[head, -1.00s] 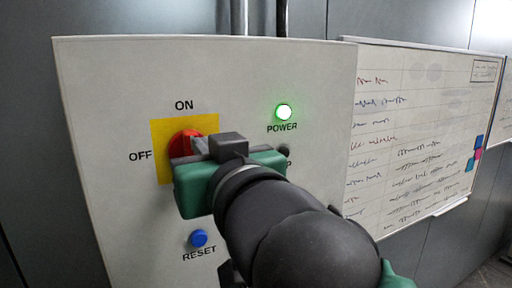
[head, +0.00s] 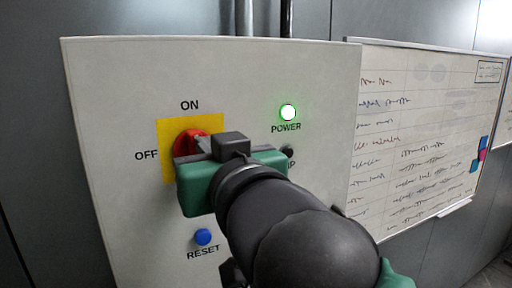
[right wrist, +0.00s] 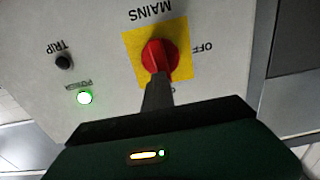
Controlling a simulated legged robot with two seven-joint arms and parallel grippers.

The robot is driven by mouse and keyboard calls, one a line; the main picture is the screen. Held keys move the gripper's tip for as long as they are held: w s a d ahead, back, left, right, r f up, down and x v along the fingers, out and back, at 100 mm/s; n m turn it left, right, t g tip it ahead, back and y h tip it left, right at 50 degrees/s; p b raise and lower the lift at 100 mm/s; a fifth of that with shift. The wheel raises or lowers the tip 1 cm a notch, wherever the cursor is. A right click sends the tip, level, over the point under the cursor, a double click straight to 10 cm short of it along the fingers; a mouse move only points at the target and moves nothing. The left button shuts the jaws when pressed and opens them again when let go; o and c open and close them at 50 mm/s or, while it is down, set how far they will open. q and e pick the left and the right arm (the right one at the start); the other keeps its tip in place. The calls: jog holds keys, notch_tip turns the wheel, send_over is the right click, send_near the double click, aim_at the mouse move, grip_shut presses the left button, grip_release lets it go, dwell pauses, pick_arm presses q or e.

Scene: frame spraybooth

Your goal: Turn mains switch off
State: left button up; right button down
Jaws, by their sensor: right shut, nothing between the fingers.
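The mains switch is a red rotary knob (head: 187,142) on a yellow plate (head: 165,128), with ON above and OFF at its left. In the right wrist view the knob (right wrist: 160,55) appears upside down, its grip roughly in line with the ON side. My right gripper (head: 203,144) is shut and empty, its fingertips at the knob's edge. The right wrist view shows the fingers (right wrist: 157,92) reaching the knob's ON-side end; I cannot tell whether they touch. The gripper hides part of the knob in the head view. My left gripper is not in view.
The green POWER lamp (head: 288,112) is lit. The dark TRIP lamp (right wrist: 64,62) is unlit. A blue RESET button (head: 202,237) sits below the switch on the pale panel (head: 110,85). A whiteboard (head: 425,130) hangs to the right.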

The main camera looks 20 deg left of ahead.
jog(key=shift+a+f, duration=0.1)
jog(key=shift+a, duration=0.05)
jog(key=c, duration=1.5)
grip_release()
jog(key=shift+s, duration=0.1)
jog(key=shift+o, duration=0.9)
jog(key=shift+s+a, duration=0.2)
jog(key=shift+s, duration=0.05)
jog(key=shift+s+a, duration=0.25)
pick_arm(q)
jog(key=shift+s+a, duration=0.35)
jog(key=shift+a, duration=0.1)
pick_arm(e)
jog(key=shift+w+d, duration=0.3)
jog(key=shift+w, duration=0.05)
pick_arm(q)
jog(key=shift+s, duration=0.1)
pick_arm(e)
jog(key=shift+a, duration=0.1)
